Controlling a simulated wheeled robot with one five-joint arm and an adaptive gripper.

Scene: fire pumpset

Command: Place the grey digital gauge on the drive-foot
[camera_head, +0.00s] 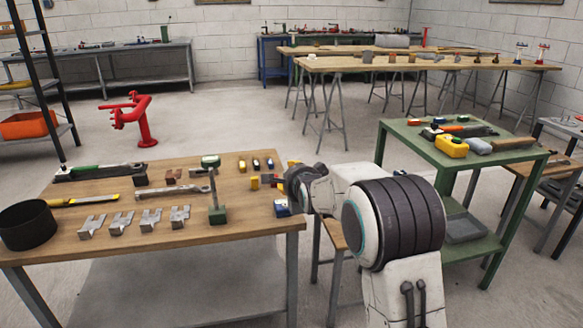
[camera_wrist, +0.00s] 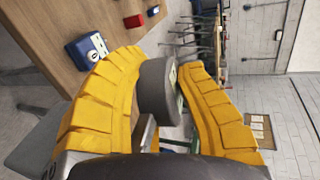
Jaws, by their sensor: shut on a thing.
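My gripper (camera_head: 268,180) is over the right edge of the near wooden table in the head view. In the wrist view, its two yellow fingers (camera_wrist: 160,76) are shut on a dark grey round thing, the grey digital gauge (camera_wrist: 153,92). A pale patch shows on the gauge's side. In the head view the gauge is small and hard to tell from the gripper. Several silver metal feet (camera_head: 122,222) stand in a row along the table's front. I cannot tell which thing is the drive-foot.
The near wooden table (camera_head: 240,222) also holds a black round pan (camera_head: 27,225), a green stand with a post (camera_head: 216,205) and a blue box (camera_head: 282,207), seen in the wrist view too (camera_wrist: 86,48). A green tool table (camera_head: 395,140) stands at right.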

